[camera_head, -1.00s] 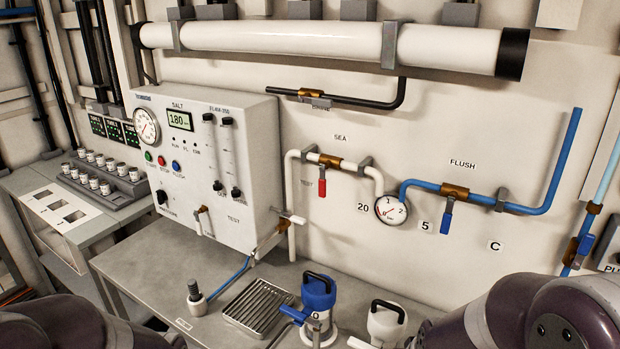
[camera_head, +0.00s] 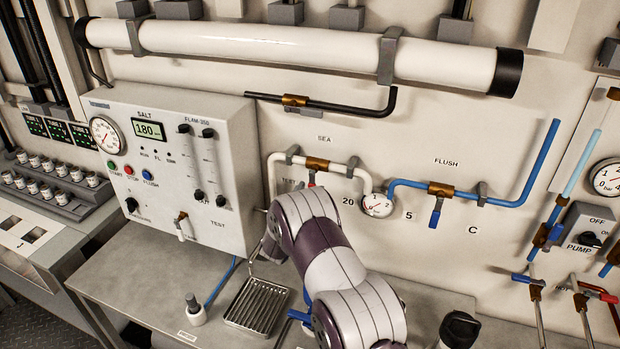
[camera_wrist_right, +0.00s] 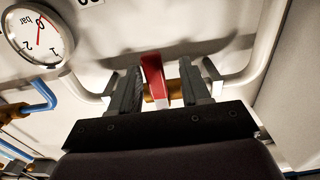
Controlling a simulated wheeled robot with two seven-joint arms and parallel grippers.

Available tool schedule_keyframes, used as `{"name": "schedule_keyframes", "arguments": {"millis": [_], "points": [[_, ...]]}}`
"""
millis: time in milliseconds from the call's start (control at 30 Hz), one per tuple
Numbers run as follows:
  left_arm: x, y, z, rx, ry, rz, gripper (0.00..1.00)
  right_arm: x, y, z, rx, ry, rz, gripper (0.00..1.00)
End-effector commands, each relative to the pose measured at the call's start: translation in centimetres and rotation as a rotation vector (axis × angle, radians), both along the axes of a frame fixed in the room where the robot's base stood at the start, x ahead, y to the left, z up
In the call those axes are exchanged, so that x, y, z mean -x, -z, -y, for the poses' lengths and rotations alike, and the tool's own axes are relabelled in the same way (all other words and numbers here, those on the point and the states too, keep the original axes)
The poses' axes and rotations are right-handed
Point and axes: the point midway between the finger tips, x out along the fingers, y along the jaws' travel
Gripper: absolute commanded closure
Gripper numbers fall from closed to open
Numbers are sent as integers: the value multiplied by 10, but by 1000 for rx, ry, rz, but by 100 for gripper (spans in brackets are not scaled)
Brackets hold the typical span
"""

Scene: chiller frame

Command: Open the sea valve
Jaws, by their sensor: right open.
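The sea valve (camera_head: 318,163) is a brass body on the white pipe under the SEA label. Only a sliver of its red handle shows above my right arm in the head view. In the right wrist view the red handle (camera_wrist_right: 153,75) appears between the two fingers of my right gripper (camera_wrist_right: 161,68). The fingers stand open, with a gap on each side of the handle. Part of the brass body shows behind it. My right forearm hides the gripper in the head view. My left gripper is not in view.
A round gauge (camera_head: 377,204) sits right of the sea valve, beside the blue flush pipe with its blue-handled flush valve (camera_head: 437,200). The white SALT panel (camera_head: 175,170) stands to the left. A metal drain tray (camera_head: 256,306) lies on the bench below.

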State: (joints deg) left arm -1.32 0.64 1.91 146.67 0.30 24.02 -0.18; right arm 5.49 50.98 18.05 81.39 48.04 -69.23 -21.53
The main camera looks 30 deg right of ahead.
Motion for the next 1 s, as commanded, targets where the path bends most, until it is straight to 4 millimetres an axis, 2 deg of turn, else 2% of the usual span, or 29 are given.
{"name": "schedule_keyframes", "arguments": {"millis": [33,200,533,567,600,700,1000], "points": [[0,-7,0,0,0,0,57,-4,-3,8,1,3,-1,53],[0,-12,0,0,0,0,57,-17,-1,21,0,1,0,53],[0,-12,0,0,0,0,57,-21,0,25,0,-1,0,53],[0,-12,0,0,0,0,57,-21,0,25,0,-1,0,60],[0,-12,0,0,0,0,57,-21,0,25,0,-1,0,73],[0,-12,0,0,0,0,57,-21,0,25,0,-1,0,100],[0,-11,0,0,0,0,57,-20,0,25,12,0,-13,100]]}}
